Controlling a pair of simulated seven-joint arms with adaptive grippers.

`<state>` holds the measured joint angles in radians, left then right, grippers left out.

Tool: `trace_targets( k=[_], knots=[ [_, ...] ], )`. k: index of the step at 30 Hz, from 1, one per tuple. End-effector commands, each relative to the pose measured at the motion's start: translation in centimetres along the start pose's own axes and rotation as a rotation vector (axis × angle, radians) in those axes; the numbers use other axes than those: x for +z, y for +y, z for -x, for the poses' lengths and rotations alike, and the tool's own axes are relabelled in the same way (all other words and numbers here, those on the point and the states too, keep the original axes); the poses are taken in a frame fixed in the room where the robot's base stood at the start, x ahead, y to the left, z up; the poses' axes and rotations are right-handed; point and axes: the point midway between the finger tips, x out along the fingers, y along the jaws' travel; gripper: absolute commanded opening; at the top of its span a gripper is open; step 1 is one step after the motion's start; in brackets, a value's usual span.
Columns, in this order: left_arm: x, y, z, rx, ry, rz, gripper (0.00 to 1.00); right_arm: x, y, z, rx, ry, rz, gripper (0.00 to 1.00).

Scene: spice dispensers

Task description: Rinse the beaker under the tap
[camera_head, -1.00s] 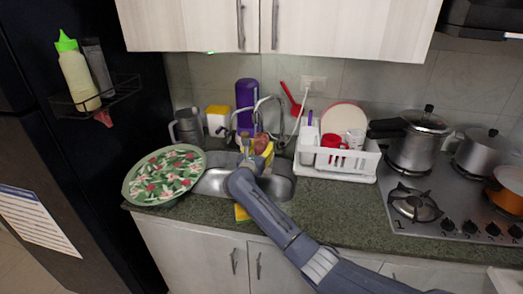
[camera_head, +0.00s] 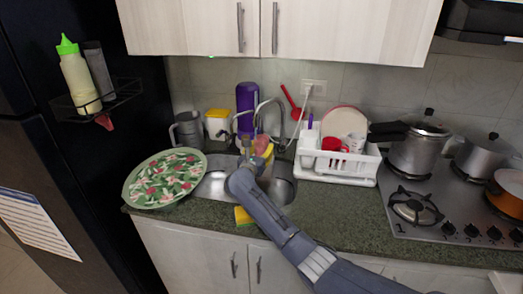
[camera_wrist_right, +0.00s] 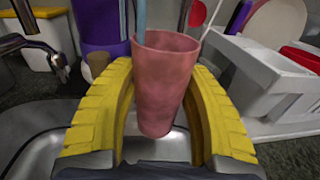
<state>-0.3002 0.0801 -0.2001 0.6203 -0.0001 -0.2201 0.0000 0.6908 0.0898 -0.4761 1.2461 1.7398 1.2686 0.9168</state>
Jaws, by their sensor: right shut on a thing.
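The beaker, a reddish-pink tumbler (camera_head: 262,145), is held upright or nearly so over the sink (camera_head: 280,190). In the right wrist view the beaker (camera_wrist_right: 163,85) stands between the two yellow fingers of my right gripper (camera_wrist_right: 163,110), which is shut on it. My right gripper (camera_head: 257,154) is small and partly hidden by its own wrist in the head view. The metal tap (camera_head: 258,108) arches just behind and above the beaker. A pale blue vertical strip (camera_wrist_right: 140,20) shows at the beaker's rim; I cannot tell whether it is water. My left gripper is out of view.
A green floral plate (camera_head: 165,178) lies left of the sink. A white dish rack (camera_head: 340,168) stands right of it. A purple bottle (camera_head: 246,98), a yellow-and-white container (camera_head: 217,124) and a grey jug (camera_head: 187,128) stand behind.

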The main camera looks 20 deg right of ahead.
Motion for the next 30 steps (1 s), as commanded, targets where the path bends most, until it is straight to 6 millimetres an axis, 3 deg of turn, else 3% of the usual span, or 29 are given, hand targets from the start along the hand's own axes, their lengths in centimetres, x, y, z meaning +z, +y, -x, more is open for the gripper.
trace_targets(
  k=[30],
  knots=[
    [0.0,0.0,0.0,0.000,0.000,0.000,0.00,0.0,-0.9,-0.3,0.000,0.000,0.000,0.18]
  ],
)
